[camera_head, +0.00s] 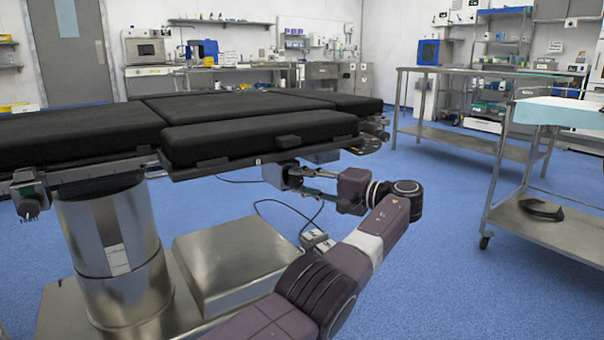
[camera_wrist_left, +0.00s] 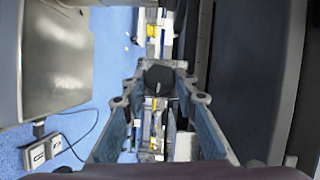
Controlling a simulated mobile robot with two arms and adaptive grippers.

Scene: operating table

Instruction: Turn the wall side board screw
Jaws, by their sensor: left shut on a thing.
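The operating table (camera_head: 250,110) with black padded boards stands on a steel column. My left gripper (camera_head: 303,181) reaches under the near edge of the side board (camera_head: 262,138), at a grey block (camera_head: 275,175). In the left wrist view, a dark knob-like screw head (camera_wrist_left: 158,76) with a pale mark sits between the fingertips of my left gripper (camera_wrist_left: 158,84), which are shut on it. The screw head is hard to make out in the head view. My right gripper is not in view.
The table's steel base (camera_head: 235,265) and a cable with a pedal-like box (camera_head: 317,240) lie on the floor below. Another clamp knob (camera_head: 30,207) sits at the table's left end. A steel trolley (camera_head: 555,215) stands at right; blue floor is free between.

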